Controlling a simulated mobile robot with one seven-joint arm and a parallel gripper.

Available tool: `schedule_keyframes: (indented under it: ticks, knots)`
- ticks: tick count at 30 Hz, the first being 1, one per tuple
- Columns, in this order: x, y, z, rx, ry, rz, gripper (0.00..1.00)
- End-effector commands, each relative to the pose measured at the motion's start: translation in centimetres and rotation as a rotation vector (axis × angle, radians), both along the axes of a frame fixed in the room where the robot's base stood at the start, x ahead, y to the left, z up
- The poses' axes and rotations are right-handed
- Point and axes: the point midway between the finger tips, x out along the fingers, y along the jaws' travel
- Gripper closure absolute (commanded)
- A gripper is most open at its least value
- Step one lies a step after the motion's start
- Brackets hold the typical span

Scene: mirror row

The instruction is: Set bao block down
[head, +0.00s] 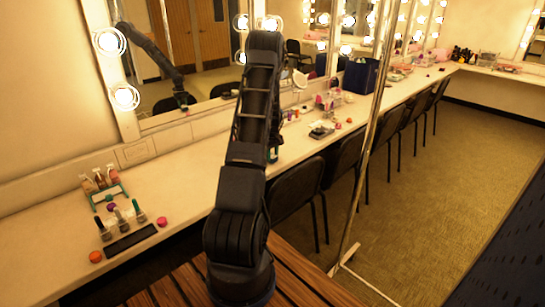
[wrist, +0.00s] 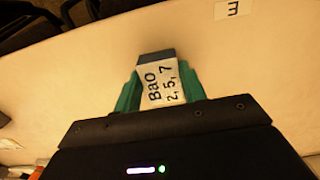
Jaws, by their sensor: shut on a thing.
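The bao block (wrist: 160,88) is a small block with a white face lettered "Bao 2, 5, 7" and a dark grey end. In the wrist view it sits between the two green fingers of my gripper (wrist: 160,75), which is shut on it. The pale counter (wrist: 255,70) lies beneath it; I cannot tell whether the block touches it. In the head view my own arm hides most of the gripper, and the block cannot be made out.
A white label marked "E" (wrist: 233,9) lies on the counter. Dark chairs (head: 297,190) stand along the counter's front. Nail polish bottles (head: 120,220) and a dark flat bar (head: 130,240) are at the left. A metal pole (head: 370,140) rises right of my arm. Lit mirrors line the wall.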

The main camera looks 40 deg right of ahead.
Motion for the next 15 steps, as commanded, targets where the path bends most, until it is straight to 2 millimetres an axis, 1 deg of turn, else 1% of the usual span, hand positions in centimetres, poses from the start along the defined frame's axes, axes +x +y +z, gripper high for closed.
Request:
schedule_keyframes:
  ticks: [2, 13, 14, 15]
  knots:
    - [0.02, -0.02, -0.59, -0.001, -0.001, 0.0, 0.82]
    - [0.02, -0.03, -0.91, -0.001, -0.001, 0.0, 0.82]
    - [0.03, -0.03, -0.87, -0.001, -0.001, 0.0, 0.53]
    - [0.02, -0.03, -0.86, -0.001, -0.001, 0.0, 0.45]
